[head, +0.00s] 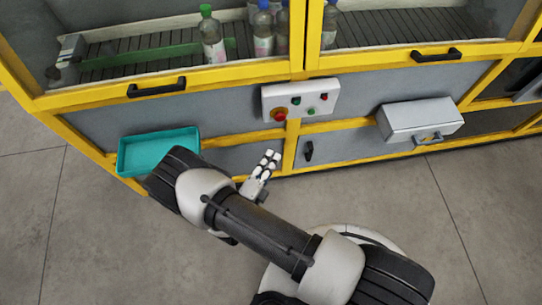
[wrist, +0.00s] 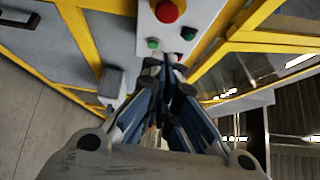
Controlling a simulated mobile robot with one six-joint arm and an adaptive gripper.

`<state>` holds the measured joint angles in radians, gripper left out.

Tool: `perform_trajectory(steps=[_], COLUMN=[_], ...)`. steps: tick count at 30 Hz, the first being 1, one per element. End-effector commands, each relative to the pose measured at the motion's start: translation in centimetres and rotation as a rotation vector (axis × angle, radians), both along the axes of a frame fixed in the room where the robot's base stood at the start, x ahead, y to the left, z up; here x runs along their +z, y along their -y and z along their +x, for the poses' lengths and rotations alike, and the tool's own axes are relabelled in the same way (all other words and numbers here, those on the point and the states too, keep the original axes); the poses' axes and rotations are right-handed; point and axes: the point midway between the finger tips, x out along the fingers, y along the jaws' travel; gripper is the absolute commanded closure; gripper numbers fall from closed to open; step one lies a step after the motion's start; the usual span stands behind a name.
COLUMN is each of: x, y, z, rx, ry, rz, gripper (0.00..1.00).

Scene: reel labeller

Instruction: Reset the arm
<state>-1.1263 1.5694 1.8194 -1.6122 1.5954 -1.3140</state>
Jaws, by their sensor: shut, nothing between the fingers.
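My gripper (head: 270,160) is at the end of my arm in the head view, in front of the machine's lower panels and a little below the control box. In the wrist view the fingers of my gripper (wrist: 166,64) meet at the tips, shut and empty. The white control box (head: 299,99) has a red emergency knob, with small green and red buttons beside it. In the wrist view the red knob (wrist: 167,11) and a green button (wrist: 188,33) show just beyond the fingertips. I cannot tell how far apart they are.
The yellow-framed machine (head: 210,75) holds several bottles (head: 212,40) on a conveyor behind its windows. A teal tray (head: 158,152) juts out at the left and a grey box (head: 420,118) at the right. The tiled floor (head: 90,230) on the left is clear.

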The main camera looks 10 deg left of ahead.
Motion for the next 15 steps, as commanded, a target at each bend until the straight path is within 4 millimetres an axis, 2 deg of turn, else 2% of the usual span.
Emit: perform_trajectory(steps=[10, 13, 15], x=[0.5, 2.4, 4.7], y=[0.1, 0.7, 1.8], z=[0.2, 1.0, 1.8], rx=[-0.015, -0.086, -0.178], ry=[0.006, 0.034, 0.07], rz=[0.015, 0.085, 0.175], gripper=[1.0, 1.0, 1.0])
